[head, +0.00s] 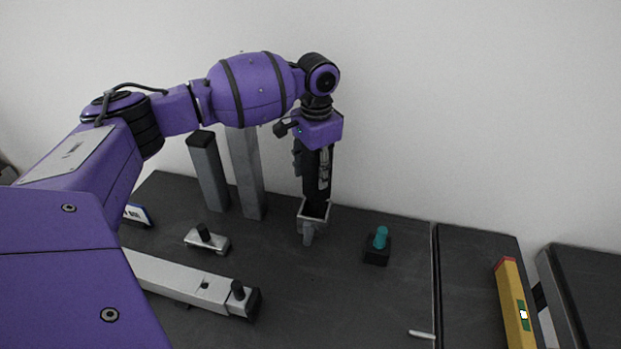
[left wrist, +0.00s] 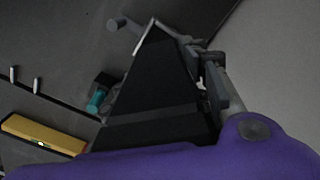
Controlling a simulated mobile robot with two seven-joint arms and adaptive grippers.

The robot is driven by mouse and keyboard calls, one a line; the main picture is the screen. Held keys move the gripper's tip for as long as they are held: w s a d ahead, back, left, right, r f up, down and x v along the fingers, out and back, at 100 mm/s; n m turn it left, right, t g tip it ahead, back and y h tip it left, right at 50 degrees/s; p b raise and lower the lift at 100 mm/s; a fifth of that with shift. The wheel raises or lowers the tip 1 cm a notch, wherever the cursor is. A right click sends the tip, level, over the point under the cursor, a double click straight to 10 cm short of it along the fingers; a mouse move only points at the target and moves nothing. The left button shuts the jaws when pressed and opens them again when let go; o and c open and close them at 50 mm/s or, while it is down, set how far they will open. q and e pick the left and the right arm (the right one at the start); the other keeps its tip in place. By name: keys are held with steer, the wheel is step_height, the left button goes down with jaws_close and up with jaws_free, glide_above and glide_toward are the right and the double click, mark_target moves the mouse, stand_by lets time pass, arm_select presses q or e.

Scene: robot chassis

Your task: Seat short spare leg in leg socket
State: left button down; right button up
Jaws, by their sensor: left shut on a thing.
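My left gripper (head: 322,178) points straight down, shut on a dark upright piece, which I take for the short spare leg (head: 310,186). Fingers and leg are hard to tell apart. The leg's lower end is at the mouth of the leg socket (head: 302,220), a grey square open holder with a knob on its front. How deep it sits cannot be told. In the left wrist view the dark leg (left wrist: 155,80) runs away from the gripper towards the socket's pale rim. My right gripper is not in view.
Two grey posts (head: 210,178) stand left of the socket. A small block (head: 192,238) and a long metal bar (head: 180,280) carry black knobs. A teal-knobbed block (head: 377,253) stands to the right, beyond it a yellow level (head: 509,300). A wall closes the back.

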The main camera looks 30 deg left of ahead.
mark_target(315, 183)
arm_select(q)
steer(key=shift+f, duration=1.35)
steer(key=shift+f, duration=0.3)
steer(key=shift+f, duration=0.3)
steer(key=c, duration=1)
jaws_free()
steer(key=shift+s, duration=0.1)
step_height(315, 183, up, 13)
steer(key=shift+r, duration=0.1)
